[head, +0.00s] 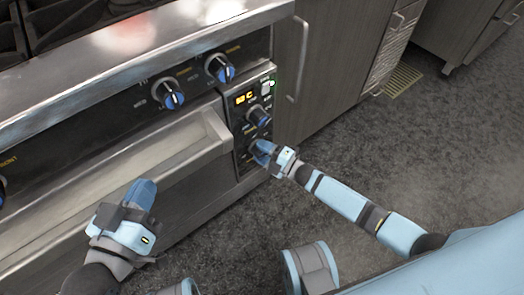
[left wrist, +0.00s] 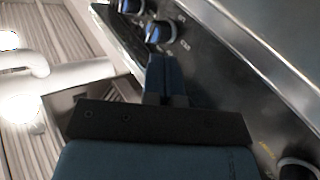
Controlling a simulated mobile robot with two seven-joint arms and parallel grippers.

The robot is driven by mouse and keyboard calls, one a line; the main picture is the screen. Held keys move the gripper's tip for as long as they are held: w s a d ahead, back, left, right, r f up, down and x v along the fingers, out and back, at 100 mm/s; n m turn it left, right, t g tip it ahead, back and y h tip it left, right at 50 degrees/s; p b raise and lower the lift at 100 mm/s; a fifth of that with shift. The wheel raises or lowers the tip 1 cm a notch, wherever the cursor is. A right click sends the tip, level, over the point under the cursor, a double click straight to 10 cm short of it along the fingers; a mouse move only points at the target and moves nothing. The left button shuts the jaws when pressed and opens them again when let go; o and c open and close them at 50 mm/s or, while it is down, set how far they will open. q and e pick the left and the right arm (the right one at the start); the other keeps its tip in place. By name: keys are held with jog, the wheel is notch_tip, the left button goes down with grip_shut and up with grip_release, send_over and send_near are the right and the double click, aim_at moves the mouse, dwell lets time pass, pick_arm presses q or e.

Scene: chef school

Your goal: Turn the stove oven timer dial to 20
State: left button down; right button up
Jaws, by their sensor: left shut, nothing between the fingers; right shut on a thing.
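The stove's oven control panel (head: 240,128) carries a small orange display (head: 244,97), a lit green switch, an upper dial (head: 259,116) and a lower dial, which I take to be the timer. My right gripper (head: 262,150) is shut on this lower dial. The gripper's blue fingers hide most of the dial and its scale, so I cannot read its setting. My left gripper (head: 142,190) is shut and empty, apart from the stove front, below the oven door handle. Its closed fingers also show in the left wrist view (left wrist: 162,78).
Two blue-and-black stove knobs (head: 171,96) (head: 220,68) sit above the oven door handle (head: 130,165). Wooden cabinets (head: 335,60) stand to the right of the stove. The grey floor around my right arm is clear.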

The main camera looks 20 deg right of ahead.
jog(key=o, duration=0.9)
pick_arm(q)
jog(key=shift+a+f, duration=0.1)
jog(key=shift+t, duration=0.9)
notch_tip(320, 180, up, 5)
jog(key=p, duration=0.3)
jog(key=shift+a, duration=0.15)
pick_arm(e)
jog(key=v, duration=1.3)
jog(key=shift+s+d, duration=0.25)
jog(key=shift+s, duration=0.05)
